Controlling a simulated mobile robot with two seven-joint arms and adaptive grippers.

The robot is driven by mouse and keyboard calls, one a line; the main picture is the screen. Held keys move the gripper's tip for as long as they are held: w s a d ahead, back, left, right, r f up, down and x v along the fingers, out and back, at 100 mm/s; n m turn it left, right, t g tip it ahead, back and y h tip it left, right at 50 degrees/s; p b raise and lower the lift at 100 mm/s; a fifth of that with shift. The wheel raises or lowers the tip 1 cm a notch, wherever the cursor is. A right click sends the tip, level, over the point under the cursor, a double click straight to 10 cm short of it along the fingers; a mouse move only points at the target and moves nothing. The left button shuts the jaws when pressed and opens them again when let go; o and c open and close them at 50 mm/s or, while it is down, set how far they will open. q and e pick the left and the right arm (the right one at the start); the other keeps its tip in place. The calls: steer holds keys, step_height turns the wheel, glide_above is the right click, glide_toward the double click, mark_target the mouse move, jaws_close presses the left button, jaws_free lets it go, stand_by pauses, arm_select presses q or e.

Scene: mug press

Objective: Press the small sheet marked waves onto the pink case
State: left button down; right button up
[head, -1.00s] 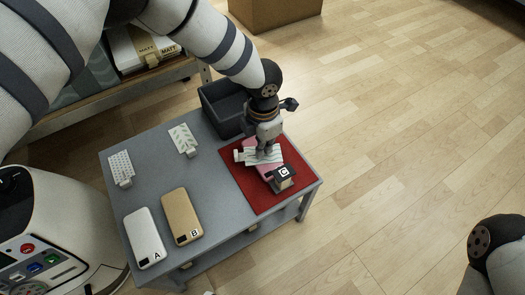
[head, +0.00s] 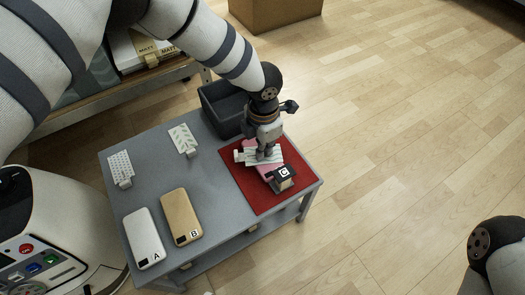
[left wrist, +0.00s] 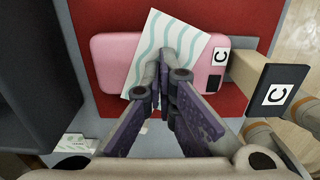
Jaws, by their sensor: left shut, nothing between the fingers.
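The pink case (left wrist: 110,55) lies flat on the red mat (left wrist: 245,20), with a C label at its right end in the left wrist view. The small sheet with teal waves (left wrist: 160,38) lies across the case at a tilt, and its upper and lower corners reach past the case's edges. My left gripper (left wrist: 175,60) is shut and empty, with its fingertips down at the middle of the sheet. In the head view the left gripper (head: 266,150) hides part of the sheet and the pink case (head: 265,171). My right gripper is out of view.
A block with a black C plate (head: 284,172) stands at the case's end. A dark bin (head: 215,105) is behind the mat. Two other small sheets (head: 120,163) (head: 184,138), a white case A (head: 145,235) and a tan case B (head: 180,213) lie on the grey table (head: 155,175).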

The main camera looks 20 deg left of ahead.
arm_select(q)
steer(key=shift+s+f, duration=0.1)
stand_by(0.4)
steer(key=shift+r+p, duration=1.85)
steer(key=shift+r, duration=1.2)
steer(key=shift+r, duration=0.1)
